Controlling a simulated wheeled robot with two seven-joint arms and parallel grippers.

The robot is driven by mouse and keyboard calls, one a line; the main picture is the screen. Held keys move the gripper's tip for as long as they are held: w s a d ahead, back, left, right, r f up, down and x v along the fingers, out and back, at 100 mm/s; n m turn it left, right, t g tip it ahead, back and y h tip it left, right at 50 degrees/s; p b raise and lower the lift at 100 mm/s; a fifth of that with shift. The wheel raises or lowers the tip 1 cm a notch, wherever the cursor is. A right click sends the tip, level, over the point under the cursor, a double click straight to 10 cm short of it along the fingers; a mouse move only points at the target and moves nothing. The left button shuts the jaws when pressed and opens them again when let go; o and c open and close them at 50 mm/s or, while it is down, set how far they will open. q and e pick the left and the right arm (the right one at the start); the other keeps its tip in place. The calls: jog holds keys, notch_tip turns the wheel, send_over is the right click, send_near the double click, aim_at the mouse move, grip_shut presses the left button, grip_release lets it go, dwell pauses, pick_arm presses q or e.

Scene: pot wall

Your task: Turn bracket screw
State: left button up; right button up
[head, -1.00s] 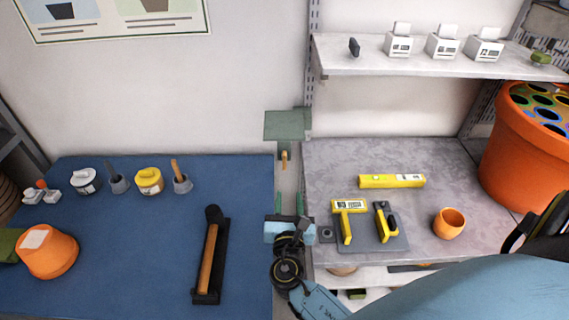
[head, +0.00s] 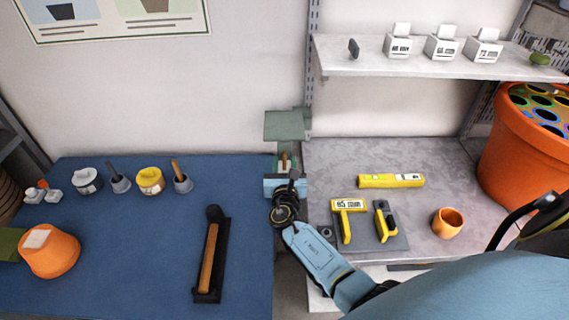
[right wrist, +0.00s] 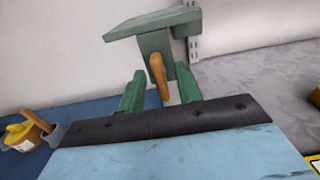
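The green bracket (head: 288,125) is fixed on the wall between the blue table and the grey bench; it also shows in the right wrist view (right wrist: 153,24). Its screw has an orange-brown handle (right wrist: 158,74) that hangs below the bracket plate. In the head view the handle (head: 284,160) shows just above my right gripper (head: 285,167). In the right wrist view my right gripper (right wrist: 160,82) is open, with its green fingers apart on either side of the handle and no visible contact. How deep the handle sits between them is hard to tell. My left gripper is not in view.
A hammer-like tool in a black holder (head: 209,270) lies on the blue table (head: 120,220). Yellow tools (head: 348,220) on a grey mat and an orange cup (head: 447,222) are on the bench (head: 330,160). A shelf (head: 420,62) is above the bench.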

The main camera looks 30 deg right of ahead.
grip_shut()
dwell(0.4)
jog(key=m+b, duration=0.2)
jog(key=m, duration=0.1)
jog(key=shift+d+f+b, duration=0.1)
jog(key=shift+f+b, duration=0.1)
jog(key=shift+b, duration=0.2)
jog(key=shift+s+d+f+m+b, duration=0.1)
jog(key=shift+m+b, duration=2.5)
jog(key=shift+m, duration=0.6)
jog(key=shift+s+d+f+m+b, duration=0.1)
jog(key=shift+m+b, duration=2.5)
jog(key=shift+m, duration=0.9)
